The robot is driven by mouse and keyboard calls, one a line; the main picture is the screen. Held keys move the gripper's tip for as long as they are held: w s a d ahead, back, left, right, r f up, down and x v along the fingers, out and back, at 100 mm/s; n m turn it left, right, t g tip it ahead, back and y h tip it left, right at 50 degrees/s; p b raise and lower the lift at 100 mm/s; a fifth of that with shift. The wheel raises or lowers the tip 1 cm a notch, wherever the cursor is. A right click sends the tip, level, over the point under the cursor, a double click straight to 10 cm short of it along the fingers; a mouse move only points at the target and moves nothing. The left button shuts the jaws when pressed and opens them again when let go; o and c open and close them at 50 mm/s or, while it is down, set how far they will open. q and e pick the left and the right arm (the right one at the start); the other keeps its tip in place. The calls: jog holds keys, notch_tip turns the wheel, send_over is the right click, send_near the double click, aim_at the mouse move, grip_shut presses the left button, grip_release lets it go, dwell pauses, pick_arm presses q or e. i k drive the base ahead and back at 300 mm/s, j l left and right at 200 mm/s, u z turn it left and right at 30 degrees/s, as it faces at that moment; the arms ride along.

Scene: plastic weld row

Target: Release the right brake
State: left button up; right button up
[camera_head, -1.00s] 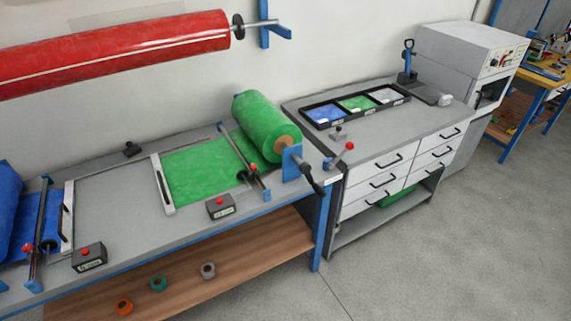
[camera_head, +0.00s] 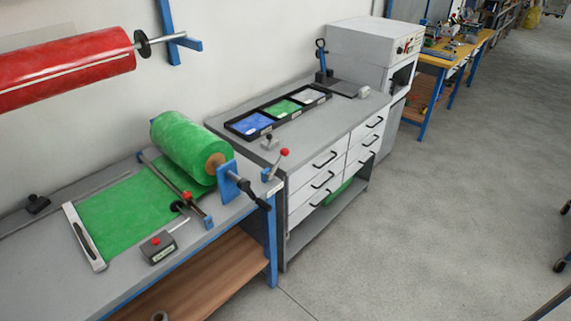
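A green roll (camera_head: 190,148) lies on a blue bracket (camera_head: 228,180) at the right end of the long grey bench, with a green sheet (camera_head: 125,210) running from it. A black crank handle (camera_head: 254,194) sticks out from the bracket. A lever with a red ball knob (camera_head: 285,152) stands at the bench's right corner, tilted up to the right. A grey box with a red button (camera_head: 157,246) sits at the bench's front edge. No label shows which part is the brake. Neither of my grippers is in view.
A grey drawer cabinet (camera_head: 300,215) stands right of the bench, with a black tray (camera_head: 231,129) of blue, green and pale pieces on top. A white machine (camera_head: 372,50) and a yellow table (camera_head: 455,58) stand beyond.

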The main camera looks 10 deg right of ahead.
aim_at(284, 152)
jog(key=i+j+z, duration=0.35)
jog(key=j+z, duration=0.15)
jog(key=j, duration=0.2)
jog(key=i+j+z, duration=0.25)
jog(key=k+j, duration=0.1)
